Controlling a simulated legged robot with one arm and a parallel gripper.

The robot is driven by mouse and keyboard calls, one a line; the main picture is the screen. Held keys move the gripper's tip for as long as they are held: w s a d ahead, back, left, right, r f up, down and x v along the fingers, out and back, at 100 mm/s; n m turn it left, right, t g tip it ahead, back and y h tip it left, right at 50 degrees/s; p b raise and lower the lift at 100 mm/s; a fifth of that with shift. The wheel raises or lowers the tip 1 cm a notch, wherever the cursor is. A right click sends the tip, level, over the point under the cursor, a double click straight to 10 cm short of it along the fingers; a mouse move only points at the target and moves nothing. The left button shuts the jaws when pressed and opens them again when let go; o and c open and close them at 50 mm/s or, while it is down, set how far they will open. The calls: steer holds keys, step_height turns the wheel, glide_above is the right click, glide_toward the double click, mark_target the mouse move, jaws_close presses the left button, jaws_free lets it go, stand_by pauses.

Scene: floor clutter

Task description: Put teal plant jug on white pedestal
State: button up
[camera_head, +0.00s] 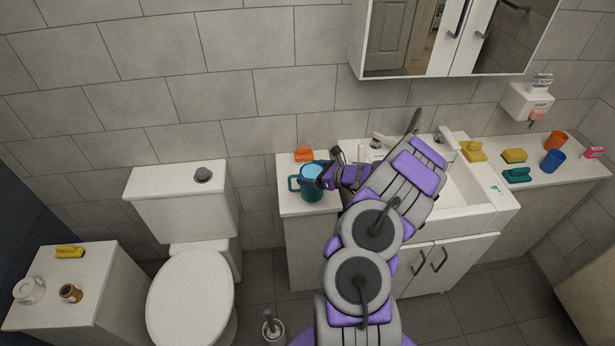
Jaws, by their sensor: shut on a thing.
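The teal jug (309,190) is at the white counter left of the sink, with its handle facing left. It looks upright. My gripper (323,178) reaches it from the right and is shut on it at its upper right side. The fingertips partly cover the jug. I cannot tell whether its base touches the counter top. A white box-like pedestal (88,262) stands at the lower left beside the toilet. On its top are a yellow brush (70,251), a pale glass-like jar (29,290) and a brown jar (70,293).
The toilet (190,285) stands between the pedestal and the counter (297,202). An orange brush (304,154) lies behind the jug. Several cups and brushes stand right of the sink (470,208). A toilet-brush holder (272,326) is on the floor. A mirrored cabinet (400,50) hangs above.

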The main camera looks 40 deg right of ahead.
mark_target(308, 174)
steer(key=w, duration=0.1)
steer(key=w+d, duration=0.1)
steer(key=w, duration=0.1)
steer(key=shift+w+d+f, duration=0.2)
steer(key=shift+d+f, duration=0.05)
steer(key=shift+f, duration=0.15)
steer(key=f, duration=0.1)
steer(key=f+b, duration=0.1)
steer(key=f, duration=0.1)
steer(key=shift+a+f, duration=0.1)
steer(key=shift+a, duration=0.25)
steer(key=shift+d, duration=0.1)
steer(key=o, duration=1.7)
steer(key=shift+f, duration=0.1)
steer(key=shift+o, duration=0.2)
